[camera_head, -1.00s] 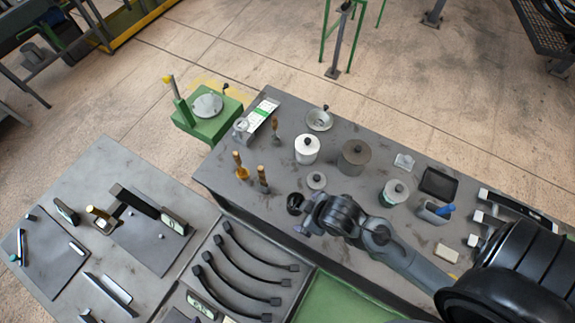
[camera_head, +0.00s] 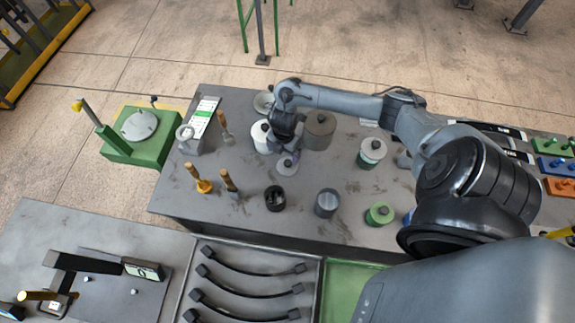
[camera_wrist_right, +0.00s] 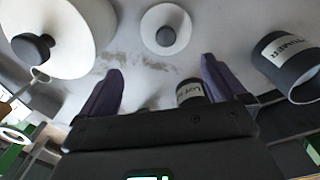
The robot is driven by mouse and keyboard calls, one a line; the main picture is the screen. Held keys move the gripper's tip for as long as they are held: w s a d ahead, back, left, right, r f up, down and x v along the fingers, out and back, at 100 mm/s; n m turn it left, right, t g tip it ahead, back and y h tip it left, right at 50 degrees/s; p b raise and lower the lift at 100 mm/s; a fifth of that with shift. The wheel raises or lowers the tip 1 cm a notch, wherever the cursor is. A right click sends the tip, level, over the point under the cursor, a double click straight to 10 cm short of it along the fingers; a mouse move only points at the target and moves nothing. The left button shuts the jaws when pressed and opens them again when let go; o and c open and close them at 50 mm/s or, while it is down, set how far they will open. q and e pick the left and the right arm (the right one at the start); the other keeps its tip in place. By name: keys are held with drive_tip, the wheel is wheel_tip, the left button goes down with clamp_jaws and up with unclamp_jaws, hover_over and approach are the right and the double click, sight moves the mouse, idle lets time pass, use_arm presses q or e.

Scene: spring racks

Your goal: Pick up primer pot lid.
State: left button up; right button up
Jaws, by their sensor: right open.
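The lid is a small pale grey disc with a dark knob (camera_head: 287,165), lying flat on the grey bench. In the right wrist view the lid (camera_wrist_right: 180,18) is beyond the fingertips, between their lines. My right gripper (camera_head: 286,150) points down just above the lid and partly hides it; its purple fingers (camera_wrist_right: 162,68) are open and empty. An open grey pot labelled PRIMER (camera_wrist_right: 287,68) stands to the right in the right wrist view. My left gripper is not in view.
A white lidded pot (camera_head: 259,139) and a grey-brown lidded pot (camera_head: 319,130) stand close to the gripper. A black open cup (camera_head: 275,200) and a grey pot (camera_head: 327,204) stand nearer the front edge. Brushes (camera_head: 229,181) stand to the left.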

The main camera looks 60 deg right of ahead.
drive_tip(key=b, duration=0.1)
hover_over(288, 163)
drive_tip(key=f, duration=0.4)
drive_tip(key=shift+w+a+f, duration=0.15)
drive_tip(key=shift+w+a, duration=0.05)
drive_tip(key=shift+w, duration=0.15)
drive_tip(key=shift+f, duration=0.5)
drive_tip(key=f, duration=0.4)
drive_tip(key=shift+s+d+f+b, duration=0.1)
drive_tip(key=shift+s+d+b, duration=0.1)
drive_tip(key=shift+s+b, duration=0.15)
drive_tip(key=shift+w+f, duration=0.1)
drive_tip(key=shift+f, duration=0.45)
drive_tip(key=shift+c, duration=0.2)
drive_tip(key=c, duration=0.7)
drive_tip(key=shift+r, duration=0.15)
